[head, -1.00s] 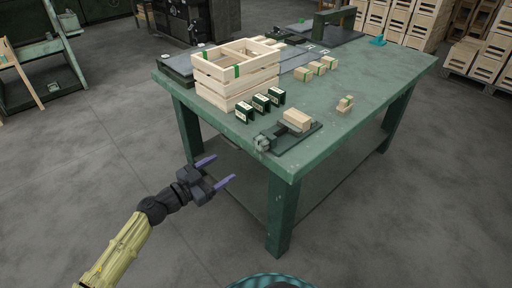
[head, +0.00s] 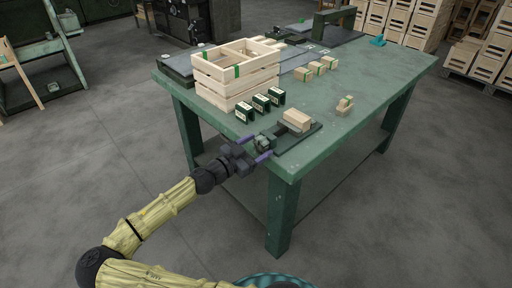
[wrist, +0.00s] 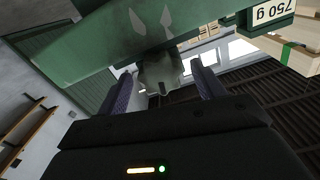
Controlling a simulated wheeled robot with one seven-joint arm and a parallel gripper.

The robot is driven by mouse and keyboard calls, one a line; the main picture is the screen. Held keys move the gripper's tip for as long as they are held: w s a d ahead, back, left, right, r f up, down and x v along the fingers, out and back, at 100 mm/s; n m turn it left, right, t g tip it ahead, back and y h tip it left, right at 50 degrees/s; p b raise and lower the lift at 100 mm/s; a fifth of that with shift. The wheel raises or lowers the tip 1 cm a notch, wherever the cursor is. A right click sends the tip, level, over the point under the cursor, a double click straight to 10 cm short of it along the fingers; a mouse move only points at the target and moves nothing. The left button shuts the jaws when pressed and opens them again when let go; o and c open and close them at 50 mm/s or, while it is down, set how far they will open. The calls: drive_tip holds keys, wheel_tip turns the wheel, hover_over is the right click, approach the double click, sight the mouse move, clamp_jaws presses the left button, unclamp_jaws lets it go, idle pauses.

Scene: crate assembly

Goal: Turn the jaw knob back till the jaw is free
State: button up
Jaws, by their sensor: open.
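The jaw knob (head: 264,142) is a small grey-green piece at the near left end of the dark jaw fixture (head: 300,139), at the table's corner. It also shows in the wrist view (wrist: 160,73). A pale wood block (head: 298,118) sits on the fixture. My gripper (head: 262,145) is open, its two purple fingers pointing at the fixture, one on either side of the knob. In the wrist view (wrist: 163,82) the knob lies between the fingertips, with gaps showing. I cannot tell whether the jaw presses on the block.
The green table (head: 350,85) holds a wooden crate (head: 236,90), several dark green weights (head: 261,103), small wood blocks (head: 317,68) and a small stepped wood piece (head: 345,105). The table's right half is mostly clear.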

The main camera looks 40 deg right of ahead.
drive_tip(key=shift+c, duration=0.5)
drive_tip(key=c, duration=0.8)
drive_tip(key=shift+c, duration=0.2)
drive_tip(key=shift+n, duration=0.4)
drive_tip(key=n+p, duration=0.1)
drive_tip(key=n, duration=0.2)
drive_tip(key=shift+r, duration=0.1)
drive_tip(key=shift+n+p, duration=0.55)
drive_tip(key=shift+n, duration=1.45)
drive_tip(key=o, duration=0.9)
